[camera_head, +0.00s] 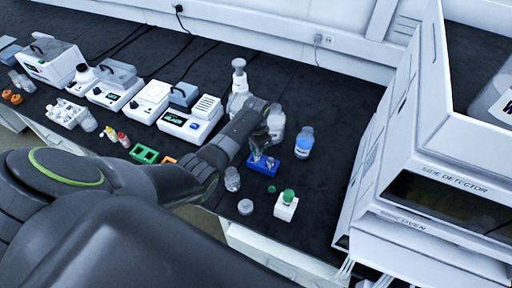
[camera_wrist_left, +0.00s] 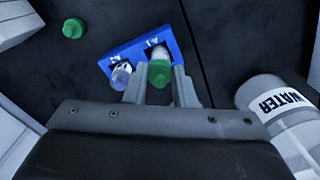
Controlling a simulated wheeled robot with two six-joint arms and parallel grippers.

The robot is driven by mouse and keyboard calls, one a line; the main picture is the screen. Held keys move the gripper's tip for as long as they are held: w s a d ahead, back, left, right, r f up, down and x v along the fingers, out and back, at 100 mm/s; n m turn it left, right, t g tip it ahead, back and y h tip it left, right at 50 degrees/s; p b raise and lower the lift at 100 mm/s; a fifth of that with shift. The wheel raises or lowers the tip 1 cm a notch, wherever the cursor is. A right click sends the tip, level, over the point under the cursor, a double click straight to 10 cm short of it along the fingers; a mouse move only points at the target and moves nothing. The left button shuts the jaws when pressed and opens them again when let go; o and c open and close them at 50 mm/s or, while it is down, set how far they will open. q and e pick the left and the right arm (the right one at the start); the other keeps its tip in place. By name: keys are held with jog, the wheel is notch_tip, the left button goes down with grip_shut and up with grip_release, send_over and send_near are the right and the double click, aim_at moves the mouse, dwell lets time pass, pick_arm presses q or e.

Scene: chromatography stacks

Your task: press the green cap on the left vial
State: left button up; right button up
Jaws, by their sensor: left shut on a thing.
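A blue rack (camera_head: 264,172) stands on the dark bench. In the left wrist view the rack (camera_wrist_left: 172,42) shows labels A1 and A2, with a vial at each. My left gripper (camera_wrist_left: 160,82) is shut on a green cap (camera_wrist_left: 159,73) at the A1 vial. The cap sits at the vial's top; I cannot tell how firmly it is seated. The A2 vial (camera_wrist_left: 121,75) has no green cap and stands beside the left finger. In the head view my left gripper (camera_head: 261,151) is over the rack and partly hides the vials. My right gripper is out of view.
A loose green cap (camera_head: 272,189) lies in front of the rack, beside a white block (camera_head: 285,209) with a green top. A clear vial (camera_head: 232,179) and grey lid (camera_head: 245,207) are nearby.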

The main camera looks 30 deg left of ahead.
pick_arm(q)
jog(key=o, duration=1.5)
jog(key=shift+r+p, duration=2.7)
jog(key=shift+p, duration=0.15)
jog(key=shift+r+p, duration=0.6)
jog(key=shift+r, duration=0.25)
grip_shut()
